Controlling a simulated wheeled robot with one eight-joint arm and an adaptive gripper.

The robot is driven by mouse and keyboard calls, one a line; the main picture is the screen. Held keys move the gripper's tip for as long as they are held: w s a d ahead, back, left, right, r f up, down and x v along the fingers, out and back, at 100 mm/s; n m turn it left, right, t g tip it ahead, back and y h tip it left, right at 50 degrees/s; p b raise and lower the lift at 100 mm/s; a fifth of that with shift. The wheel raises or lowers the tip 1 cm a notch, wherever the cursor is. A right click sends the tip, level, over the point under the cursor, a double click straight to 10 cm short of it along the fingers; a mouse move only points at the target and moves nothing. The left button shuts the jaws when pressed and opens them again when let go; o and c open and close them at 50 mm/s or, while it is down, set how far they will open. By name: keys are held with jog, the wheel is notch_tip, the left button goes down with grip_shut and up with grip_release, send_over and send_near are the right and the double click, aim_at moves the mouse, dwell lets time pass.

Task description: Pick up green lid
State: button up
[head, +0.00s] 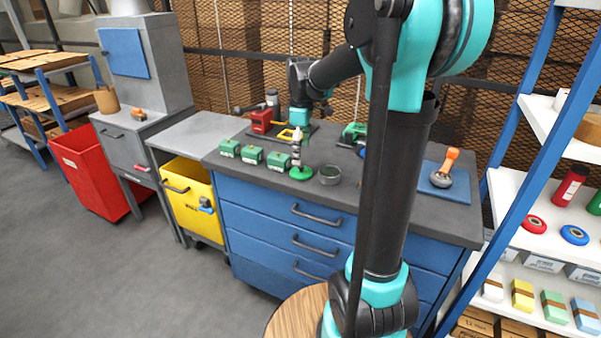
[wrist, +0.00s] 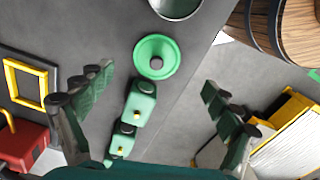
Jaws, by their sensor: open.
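The green lid is a round green disc with a small grey centre (wrist: 156,57). In the head view it lies on the dark bench top (head: 301,173), at the right end of a row of green boxes. My gripper (wrist: 157,80) is open and empty, its two dark fingers with green pads spread wide on either side. In the wrist view the lid lies between and just beyond the fingertips, apart from both. In the head view my gripper (head: 299,118) hangs above the lid, pointing down; its fingertips are hard to make out there.
Green boxes (wrist: 140,102) stand close to the lid. A grey round cup (head: 330,175) is just right of it. A red block (head: 262,121) and a green tool (head: 354,132) are farther back. A blue mat (head: 450,187) lies at the right of the bench.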

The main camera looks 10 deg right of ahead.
aim_at(302, 166)
jog(key=shift+w+d+f, duration=0.1)
jog(key=shift+f, duration=1.5)
jog(key=shift+w+d+f, duration=0.1)
jog(key=shift+f, duration=1.45)
jog(key=shift+c, duration=0.5)
jog(key=c, duration=0.9)
